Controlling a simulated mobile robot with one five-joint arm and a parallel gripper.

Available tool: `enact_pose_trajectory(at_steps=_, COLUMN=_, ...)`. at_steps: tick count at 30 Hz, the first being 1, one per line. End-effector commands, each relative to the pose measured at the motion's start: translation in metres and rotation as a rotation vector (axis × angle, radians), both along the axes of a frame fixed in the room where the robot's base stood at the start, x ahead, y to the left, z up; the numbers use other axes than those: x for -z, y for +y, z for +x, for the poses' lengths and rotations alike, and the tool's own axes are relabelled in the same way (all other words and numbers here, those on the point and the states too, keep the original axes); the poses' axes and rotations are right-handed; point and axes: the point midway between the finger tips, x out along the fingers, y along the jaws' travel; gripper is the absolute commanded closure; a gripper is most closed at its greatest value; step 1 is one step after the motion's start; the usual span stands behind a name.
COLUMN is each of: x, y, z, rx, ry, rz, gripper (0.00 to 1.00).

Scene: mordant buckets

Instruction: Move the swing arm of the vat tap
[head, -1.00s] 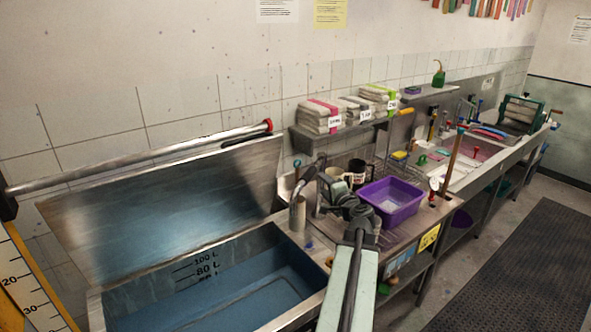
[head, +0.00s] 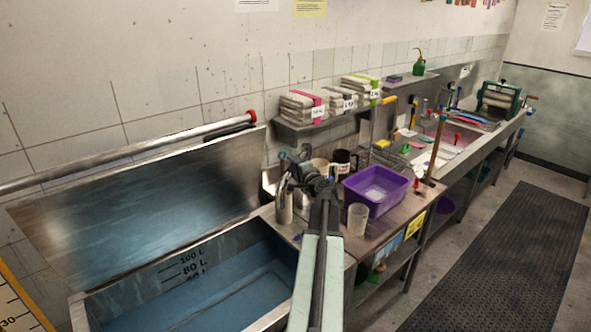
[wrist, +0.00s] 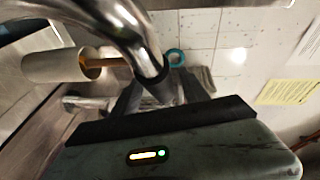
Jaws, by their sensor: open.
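The vat tap's swing arm (wrist: 135,40) is a bent, shiny metal pipe with a dark end, large in the wrist view. In the head view, the tap (head: 286,183) stands at the vat's right back corner, partly hidden by my arm. My gripper (head: 318,182) is beside it. In the wrist view, my gripper (wrist: 160,92) is open, with the pipe's dark end in front of or between its dark fingers.
A purple basin (head: 376,190) and a clear cup (head: 357,219) stand on the bench right of my arm. A black mug (head: 343,160) is behind. A pale cylinder (wrist: 55,66) with a wooden handle in it is left in the wrist view. A shelf (head: 325,125) holds folded cloths.

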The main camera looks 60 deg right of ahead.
Motion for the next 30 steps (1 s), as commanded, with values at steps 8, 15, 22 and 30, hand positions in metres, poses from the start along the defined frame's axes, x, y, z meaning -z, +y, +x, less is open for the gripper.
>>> enact_pose_trajectory(at_steps=8, x=-0.0003, y=0.0001, z=-0.0011, rx=0.001, ry=0.000, rz=0.000, gripper=0.78)
enact_pose_trajectory(at_steps=15, x=-0.0002, y=-0.0001, z=-0.0016, rx=0.001, ry=0.000, rz=0.000, gripper=1.00)
enact_pose_trajectory(at_steps=22, x=-0.0002, y=-0.0003, z=-0.0020, rx=0.002, ry=0.000, rz=0.000, gripper=1.00)
enact_pose_trajectory(at_steps=30, x=-0.0001, y=-0.0005, z=-0.0024, rx=0.002, ry=0.001, rz=0.000, gripper=1.00)
